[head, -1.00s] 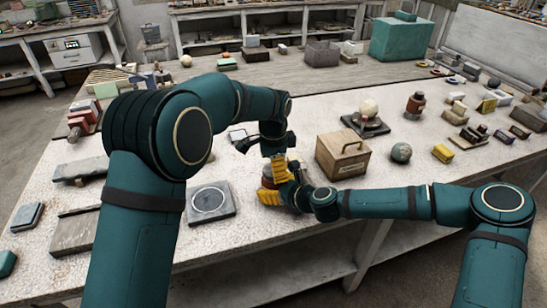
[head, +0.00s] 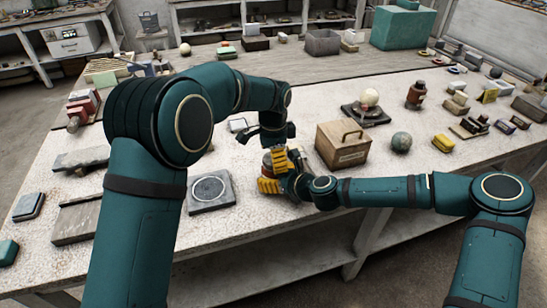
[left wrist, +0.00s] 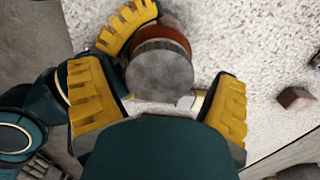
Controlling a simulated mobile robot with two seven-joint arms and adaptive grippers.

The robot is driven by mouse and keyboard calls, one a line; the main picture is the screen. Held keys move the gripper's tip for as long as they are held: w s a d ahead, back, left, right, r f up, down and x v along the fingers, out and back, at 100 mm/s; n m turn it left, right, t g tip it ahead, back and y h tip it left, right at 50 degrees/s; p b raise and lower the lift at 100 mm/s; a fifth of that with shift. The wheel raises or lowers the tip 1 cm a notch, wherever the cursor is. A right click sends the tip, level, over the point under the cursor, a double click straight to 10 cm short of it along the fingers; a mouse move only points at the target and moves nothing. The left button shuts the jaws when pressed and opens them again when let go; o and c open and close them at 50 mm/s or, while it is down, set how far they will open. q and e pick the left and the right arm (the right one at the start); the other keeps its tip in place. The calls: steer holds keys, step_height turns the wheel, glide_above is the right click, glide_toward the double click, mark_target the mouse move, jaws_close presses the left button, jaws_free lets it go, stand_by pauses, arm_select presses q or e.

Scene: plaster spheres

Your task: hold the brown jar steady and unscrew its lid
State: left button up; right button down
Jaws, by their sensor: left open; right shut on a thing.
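The brown jar (left wrist: 174,36) stands on the table near its front edge, with a round grey lid (left wrist: 160,76) on top. My right gripper (head: 268,187) is shut on the jar from the right. One of its yellow fingers also shows at the upper left in the left wrist view. My left gripper (left wrist: 160,92) is open above the jar, with one finger on each side of the lid and clear gaps between. In the head view my left gripper (head: 279,160) and the right one hide most of the jar.
A wooden box with a handle (head: 340,152) stands just right of my grippers. A grey plate with a ring (head: 210,191) lies to their left. A grey sphere (head: 401,142) and a yellow block (head: 443,143) lie farther right.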

arm_select(q)
steer(key=shift+r, duration=2.25)
arm_select(e)
jaws_free()
